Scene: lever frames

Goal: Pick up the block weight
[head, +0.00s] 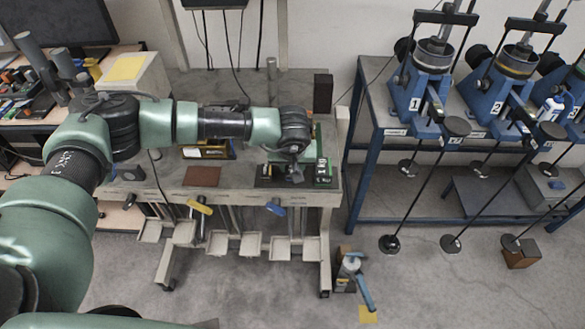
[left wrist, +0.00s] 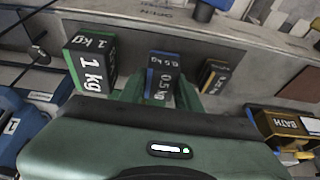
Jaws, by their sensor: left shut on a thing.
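In the left wrist view, a black block weight with a blue side, marked 0.5 kg (left wrist: 163,76), stands between the green fingers of my left gripper (left wrist: 160,95). The gripper is shut on this block. A larger block with a green side, marked 1 kg (left wrist: 91,62), is to its left, and a smaller block with a yellowish side (left wrist: 213,76) is to its right. In the head view my left gripper (head: 294,174) is low over the bench front, beside the 1 kg block (head: 322,172). The arm mostly hides the held block there. My right gripper is not in view.
The grey bench (head: 240,194) has levers and small trays along its front. A blue rack with numbered machines (head: 425,70) stands at the right.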

